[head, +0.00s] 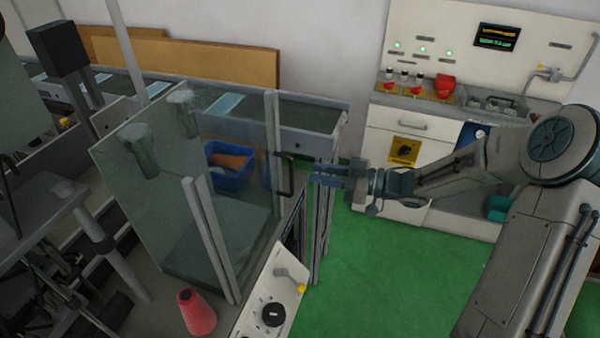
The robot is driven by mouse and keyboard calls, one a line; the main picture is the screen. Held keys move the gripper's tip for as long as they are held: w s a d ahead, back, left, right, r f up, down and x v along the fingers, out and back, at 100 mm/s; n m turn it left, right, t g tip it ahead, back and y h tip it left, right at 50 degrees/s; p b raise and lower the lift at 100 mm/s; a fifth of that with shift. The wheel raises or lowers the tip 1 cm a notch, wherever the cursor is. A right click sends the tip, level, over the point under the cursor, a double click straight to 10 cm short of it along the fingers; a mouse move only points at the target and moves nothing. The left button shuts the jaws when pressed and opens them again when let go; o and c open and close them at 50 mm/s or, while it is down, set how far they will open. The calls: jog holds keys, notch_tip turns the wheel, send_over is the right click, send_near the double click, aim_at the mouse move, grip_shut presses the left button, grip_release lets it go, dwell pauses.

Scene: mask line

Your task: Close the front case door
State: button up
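The glass case stands at left centre in the head view, with clear panels and grey upright posts. What looks like its front door (238,165) is a clear pane between two of these posts. A black bar handle (285,176) shows at the pane's right edge. I cannot tell how far the door stands open. My gripper (318,175) reaches in from the right and points left at the handle. Its two fingers look parted with nothing between them. The fingertips appear a little right of the handle, apart from it.
A blue bin (232,179) with an orange item shows through the glass. A white cabinet (405,124) stands behind. Green floor (400,275) is clear below my arm.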

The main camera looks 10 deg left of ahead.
jog(key=d, duration=0.5)
jog(key=shift+s+d+b, duration=0.2)
jog(key=shift+b, duration=0.2)
jog(key=shift+w, duration=0.1)
